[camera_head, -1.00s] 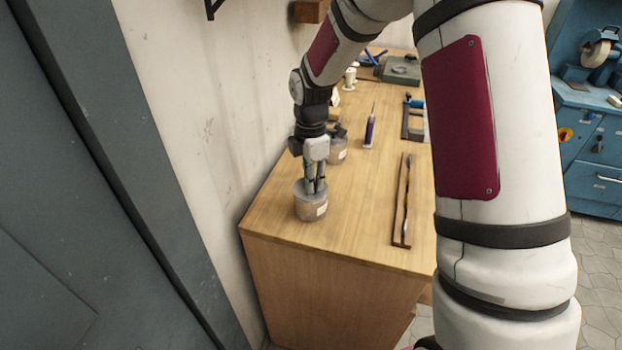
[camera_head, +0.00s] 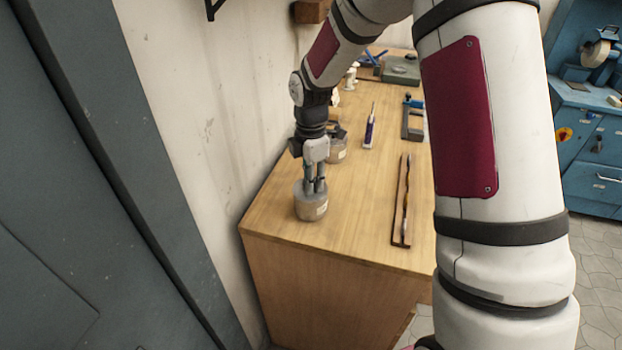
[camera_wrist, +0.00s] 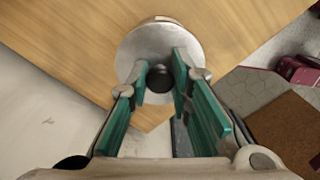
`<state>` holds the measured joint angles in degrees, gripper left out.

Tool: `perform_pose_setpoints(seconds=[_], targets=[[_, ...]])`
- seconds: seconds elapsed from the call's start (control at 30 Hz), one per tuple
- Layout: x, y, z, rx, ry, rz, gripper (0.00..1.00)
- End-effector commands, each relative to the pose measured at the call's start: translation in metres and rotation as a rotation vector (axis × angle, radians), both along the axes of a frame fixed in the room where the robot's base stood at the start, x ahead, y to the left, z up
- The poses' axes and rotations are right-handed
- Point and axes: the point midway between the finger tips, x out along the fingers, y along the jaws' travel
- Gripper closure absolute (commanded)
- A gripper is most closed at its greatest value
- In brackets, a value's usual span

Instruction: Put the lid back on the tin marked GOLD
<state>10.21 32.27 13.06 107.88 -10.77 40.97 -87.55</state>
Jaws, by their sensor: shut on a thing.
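A small round tin (camera_head: 312,209) with a pale label stands near the front left corner of the wooden bench. A grey disc lid (camera_wrist: 138,52) with a dark round knob (camera_wrist: 159,79) is at the tin's top. My gripper (camera_head: 314,187) points down over this tin, and its fingers are shut on the lid's knob. In the wrist view the green finger pads (camera_wrist: 160,74) stand on both sides of the knob. The label is too small to read. I cannot tell whether the lid is fully seated. A second tin (camera_head: 337,151) stands behind, partly hidden by my gripper.
A narrow wooden rack (camera_head: 402,205) lies to the right on the bench (camera_head: 355,225). The wall (camera_head: 205,130) runs close along the left. Bench surface between tin and rack is clear.

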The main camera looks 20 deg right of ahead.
Motion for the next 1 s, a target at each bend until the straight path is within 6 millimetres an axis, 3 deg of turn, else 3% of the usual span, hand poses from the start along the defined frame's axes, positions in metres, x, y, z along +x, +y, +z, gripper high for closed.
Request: perform_pose_setpoints(seconds=[0.97, 1.0], targets=[[0.0002, 0.0002, -0.0007, 0.000, -0.001, 0.000, 1.00], [0.0002, 0.0002, -0.0007, 0.000, -0.001, 0.000, 0.74]])
